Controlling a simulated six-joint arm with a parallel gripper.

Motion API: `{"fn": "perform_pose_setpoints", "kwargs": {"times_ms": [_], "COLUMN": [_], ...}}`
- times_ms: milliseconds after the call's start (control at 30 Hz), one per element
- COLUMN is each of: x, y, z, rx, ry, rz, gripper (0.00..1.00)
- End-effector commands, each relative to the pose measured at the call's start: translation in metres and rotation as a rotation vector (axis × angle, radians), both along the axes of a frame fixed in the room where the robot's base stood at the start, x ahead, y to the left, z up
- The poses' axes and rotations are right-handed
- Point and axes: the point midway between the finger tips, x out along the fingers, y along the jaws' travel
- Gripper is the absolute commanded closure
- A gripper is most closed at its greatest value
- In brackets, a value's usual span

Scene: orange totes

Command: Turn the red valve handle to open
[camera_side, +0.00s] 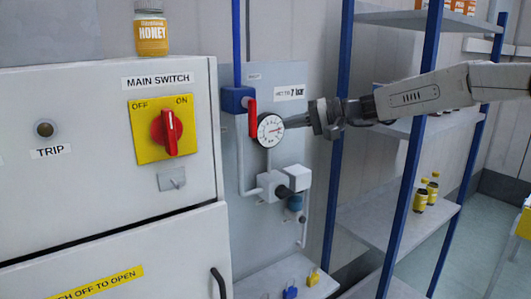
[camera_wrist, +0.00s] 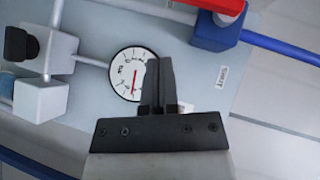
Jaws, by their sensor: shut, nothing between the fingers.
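The red valve handle (camera_side: 253,118) points downward from a blue valve block (camera_side: 236,99) on the grey wall panel. In the wrist view part of the red handle (camera_wrist: 210,4) shows at the top edge, cut off by the frame, over the blue block (camera_wrist: 222,30). My gripper (camera_side: 290,122) comes in from the right, with its tips by the right side of the round gauge, to the right of the handle and apart from it. In the wrist view my gripper (camera_wrist: 158,85) has its fingers together, overlapping the gauge's edge, with nothing held.
The white gauge (camera_side: 270,130) sits just right of the handle; it also shows in the wrist view (camera_wrist: 125,73). Grey pipes and a white box (camera_side: 297,177) are below. The main switch cabinet (camera_side: 100,220) stands left, blue-posted shelving (camera_side: 410,150) right.

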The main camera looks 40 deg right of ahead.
Motion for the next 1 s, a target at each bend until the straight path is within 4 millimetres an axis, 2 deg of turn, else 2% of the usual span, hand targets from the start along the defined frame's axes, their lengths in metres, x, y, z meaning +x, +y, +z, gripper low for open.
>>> {"fn": "perform_pose_setpoints", "kwargs": {"times_ms": [200,500,833,1000], "x": [-0.027,-0.05,-0.055,-0.059], "y": [-0.029,-0.051,-0.053,-0.047], "z": [0.0,0.0,-0.002,-0.019], "rx": [-0.001,-0.001,-0.004,-0.036], "ry": [-0.001,-0.001,0.004,0.058], "rz": [-0.004,-0.002,0.001,0.006], "gripper": [1.0,1.0,1.0,1.0]}}
